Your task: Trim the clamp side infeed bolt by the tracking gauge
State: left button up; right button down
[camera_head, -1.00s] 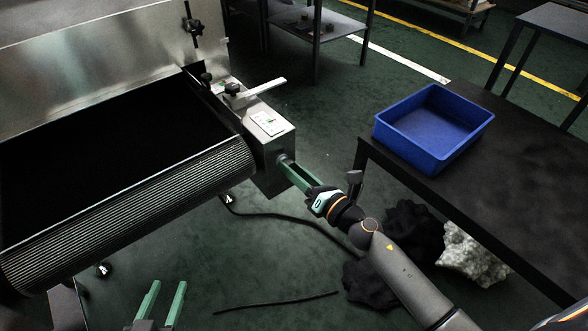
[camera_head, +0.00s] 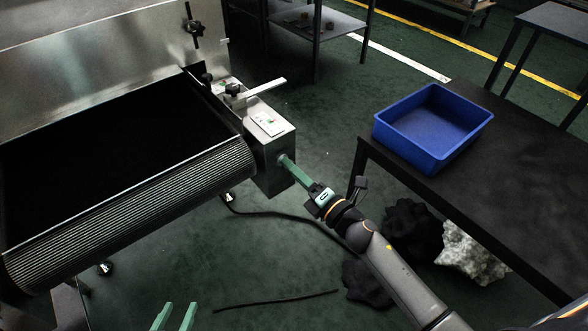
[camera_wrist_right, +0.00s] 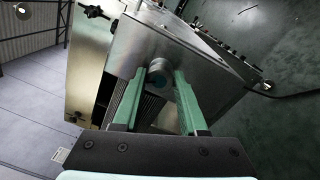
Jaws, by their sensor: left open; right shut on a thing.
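The infeed bolt (camera_wrist_right: 159,71) shows in the right wrist view as a round metal head on the end face of the steel box (camera_head: 272,175) at the belt's corner. My right gripper (camera_head: 285,162) is shut on the bolt head, with one green finger on each side of it; the fingers hide most of the bolt in the head view. A white plate (camera_head: 269,122) with small coloured marks, perhaps the tracking gauge, lies on top of the box; its reading is too small to tell. My left gripper (camera_head: 176,309) is open and empty at the bottom edge, low before the dryer.
The dark conveyor belt (camera_head: 110,155) fills the left. A black clamp knob (camera_head: 233,89) and a pale bar (camera_head: 263,88) sit above the box. A blue bin (camera_head: 433,128) stands on the dark table (camera_head: 520,195) at right. Dark cables (camera_head: 283,216) lie on the floor.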

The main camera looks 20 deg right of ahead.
dwell(0.4)
jog(key=shift+c, duration=2.3)
grip_release()
jog(key=v, duration=1.2)
jog(key=shift+s, duration=0.3)
